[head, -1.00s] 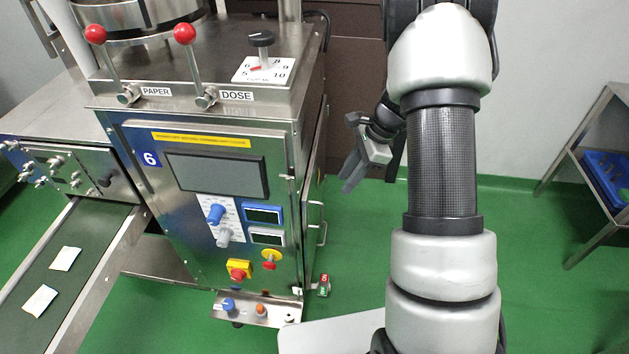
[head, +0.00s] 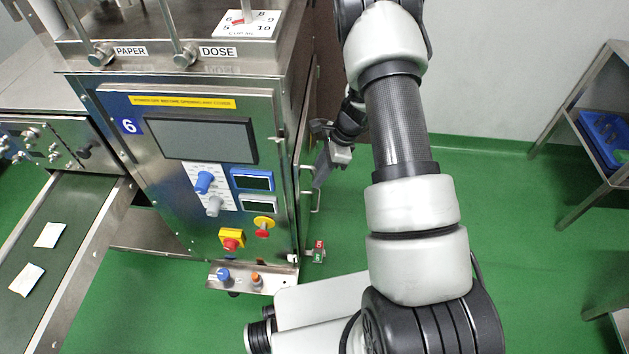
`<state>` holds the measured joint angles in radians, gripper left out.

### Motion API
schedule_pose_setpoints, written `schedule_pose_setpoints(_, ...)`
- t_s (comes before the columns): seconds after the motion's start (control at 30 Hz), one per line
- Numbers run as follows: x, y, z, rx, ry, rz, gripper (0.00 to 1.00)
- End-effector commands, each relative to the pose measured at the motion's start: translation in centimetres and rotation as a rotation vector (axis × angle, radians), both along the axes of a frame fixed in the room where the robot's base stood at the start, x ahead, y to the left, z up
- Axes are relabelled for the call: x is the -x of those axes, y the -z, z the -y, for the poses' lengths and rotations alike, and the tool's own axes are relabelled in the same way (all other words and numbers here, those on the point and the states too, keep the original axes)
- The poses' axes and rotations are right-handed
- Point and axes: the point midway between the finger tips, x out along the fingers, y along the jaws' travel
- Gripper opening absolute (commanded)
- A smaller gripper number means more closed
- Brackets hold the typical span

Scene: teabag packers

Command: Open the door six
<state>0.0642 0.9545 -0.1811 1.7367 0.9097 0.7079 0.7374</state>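The machine marked with a blue 6 plate (head: 129,126) stands left of centre, its steel front panel facing me. Its right side, seen at a steep angle, carries a side door with bar handles (head: 317,196); the door appears closed. My gripper (head: 320,172) is small in the view, just right of that side, with its fingers pointing down and left toward the handles. Its fingers overlap the handle area in the picture, but I cannot tell whether they touch it. The finger spacing is unclear.
A green conveyor (head: 62,215) with white teabags runs at the left. A small red and green tag (head: 319,251) is low beside the machine. A metal shelf with a blue crate (head: 606,138) stands at the right. Green floor (head: 530,240) between is clear.

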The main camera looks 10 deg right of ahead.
Motion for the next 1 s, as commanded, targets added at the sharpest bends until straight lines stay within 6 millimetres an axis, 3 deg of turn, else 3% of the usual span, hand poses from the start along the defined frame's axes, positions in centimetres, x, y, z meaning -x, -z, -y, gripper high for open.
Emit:
schedule_pose_setpoints(0.2, -0.1, 2.2, -1.0, 0.000, -0.001, 0.000, 0.28)
schedule_pose_setpoints(0.53, -0.1, 2.5, -1.1, -0.001, -0.001, 0.000, 0.28)
schedule_pose_setpoints(0.57, -0.1, 2.5, -1.1, -0.001, -0.001, 0.000, 0.26)
schedule_pose_setpoints(0.73, -0.1, 2.5, -1.1, -0.001, -0.001, 0.000, 0.00)
schedule_pose_setpoints(1.0, -0.1, 2.5, -1.0, 0.000, -0.002, 0.001, 0.00)
